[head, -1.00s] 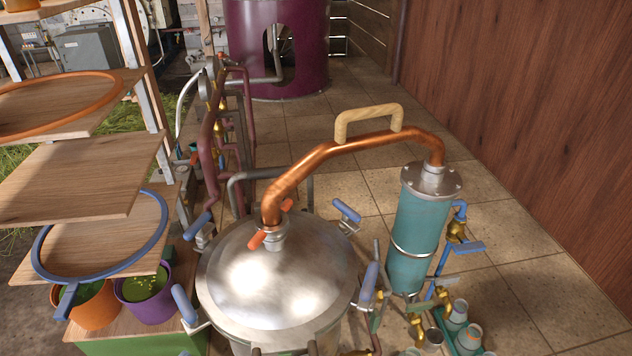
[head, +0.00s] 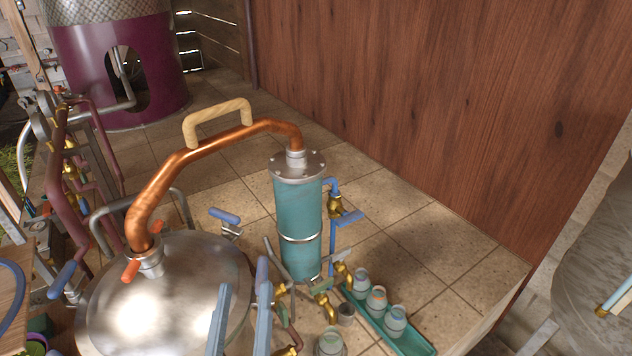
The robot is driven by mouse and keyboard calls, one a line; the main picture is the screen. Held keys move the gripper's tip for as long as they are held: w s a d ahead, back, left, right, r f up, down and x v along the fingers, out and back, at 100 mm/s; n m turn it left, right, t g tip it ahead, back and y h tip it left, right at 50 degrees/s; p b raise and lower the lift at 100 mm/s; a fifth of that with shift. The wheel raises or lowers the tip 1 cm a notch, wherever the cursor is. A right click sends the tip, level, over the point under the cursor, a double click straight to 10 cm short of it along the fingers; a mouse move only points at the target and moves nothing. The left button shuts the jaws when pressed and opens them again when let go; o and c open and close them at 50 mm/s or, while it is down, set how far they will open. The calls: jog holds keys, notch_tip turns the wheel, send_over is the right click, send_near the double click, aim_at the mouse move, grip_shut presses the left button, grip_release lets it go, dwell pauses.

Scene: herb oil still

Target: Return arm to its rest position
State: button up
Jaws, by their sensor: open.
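My gripper (head: 244,288) shows at the bottom of the head view as two upright grey-blue fingers with a clear gap between them. It is open, and nothing shows between the fingers. The fingers overlap the right side of the steel still pot's domed lid (head: 165,305) in the picture; I cannot tell how far apart they are in depth. The rest of my arm is out of frame.
A copper pipe (head: 160,185) with a wooden handle (head: 217,118) joins the lid to a teal condenser (head: 298,212). A green tray (head: 414,338) holds several small jars. A maroon tank (head: 118,65) stands at back left; a wooden wall (head: 430,90) is right.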

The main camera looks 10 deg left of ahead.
jog(key=w+d+r+t+h+b, duration=0.1)
jog(key=d+r, duration=0.3)
jog(key=r, duration=0.5)
jog(key=w+d+r+m+t, duration=0.1)
jog(key=w+d+r+t, duration=0.15)
jog(key=r, duration=0.65)
jog(key=w+d+r+t+h+b, duration=0.1)
jog(key=d+r, duration=0.3)
jog(key=r, duration=0.4)
jog(key=s+d+r+m+t+h, duration=0.2)
jog(key=s+d+r+m, duration=0.1)
jog(key=r, duration=0.7)
jog(key=shift+s+d+r+m+b, duration=0.15)
jog(key=shift+s+d+m+b, duration=0.25)
jog(key=shift+s+d, duration=0.6)
jog(key=shift+o, duration=0.3)
jog(key=shift+s+a, duration=0.1)
jog(key=shift+a, duration=0.1)
